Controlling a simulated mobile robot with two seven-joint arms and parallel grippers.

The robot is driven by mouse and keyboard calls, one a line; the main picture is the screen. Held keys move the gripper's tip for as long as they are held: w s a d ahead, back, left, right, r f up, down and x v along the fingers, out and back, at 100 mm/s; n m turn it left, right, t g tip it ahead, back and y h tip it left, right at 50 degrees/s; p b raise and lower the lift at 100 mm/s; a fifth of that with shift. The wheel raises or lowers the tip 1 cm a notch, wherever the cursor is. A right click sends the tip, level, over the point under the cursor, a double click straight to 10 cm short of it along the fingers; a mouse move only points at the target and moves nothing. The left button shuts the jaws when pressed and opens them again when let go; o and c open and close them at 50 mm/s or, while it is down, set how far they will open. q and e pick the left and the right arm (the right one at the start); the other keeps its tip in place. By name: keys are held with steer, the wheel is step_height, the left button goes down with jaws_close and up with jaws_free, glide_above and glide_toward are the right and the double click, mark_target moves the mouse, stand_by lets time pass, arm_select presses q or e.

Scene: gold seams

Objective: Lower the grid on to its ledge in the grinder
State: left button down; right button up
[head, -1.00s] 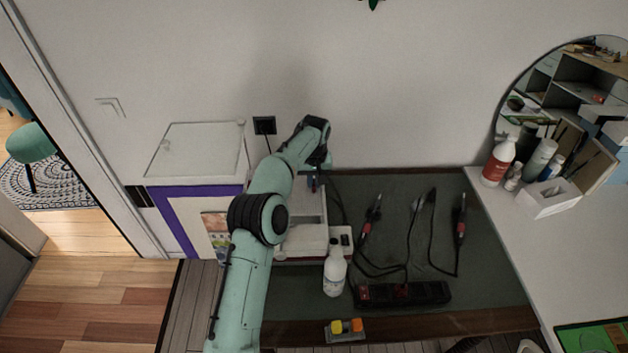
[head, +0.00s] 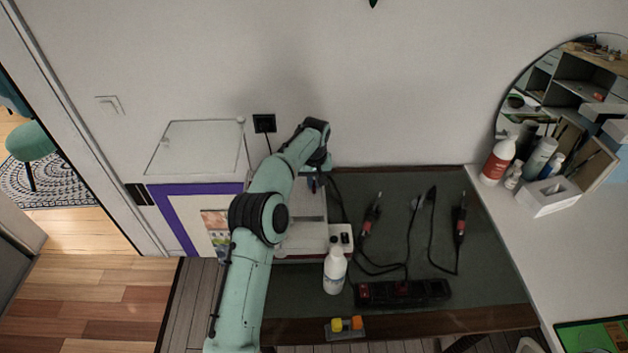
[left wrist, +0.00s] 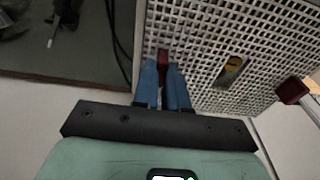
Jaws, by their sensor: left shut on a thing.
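The grid (left wrist: 205,35) is a pale plate full of square holes, seen close up in the left wrist view. It has a dark red tab (left wrist: 163,58) at its near edge. My left gripper (left wrist: 164,66) has blue fingers shut on this tab. In the head view the left gripper (head: 313,184) is small and reaches over the white grinder (head: 303,238), with my arm hiding part of it. I cannot tell whether the grid touches its ledge. My right gripper is in neither view now.
A white bottle (head: 335,270) stands close in front of the grinder. Soldering-type tools with cables and a black power strip (head: 403,292) lie to the right on the dark bench mat (head: 400,225). A second dark red knob (left wrist: 292,90) shows right of the gripper.

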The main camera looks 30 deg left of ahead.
arm_select(q)
steer(key=shift+f, duration=1.6)
stand_by(0.5)
steer(key=c, duration=1.1)
jaws_free()
steer(key=shift+r, duration=3.55)
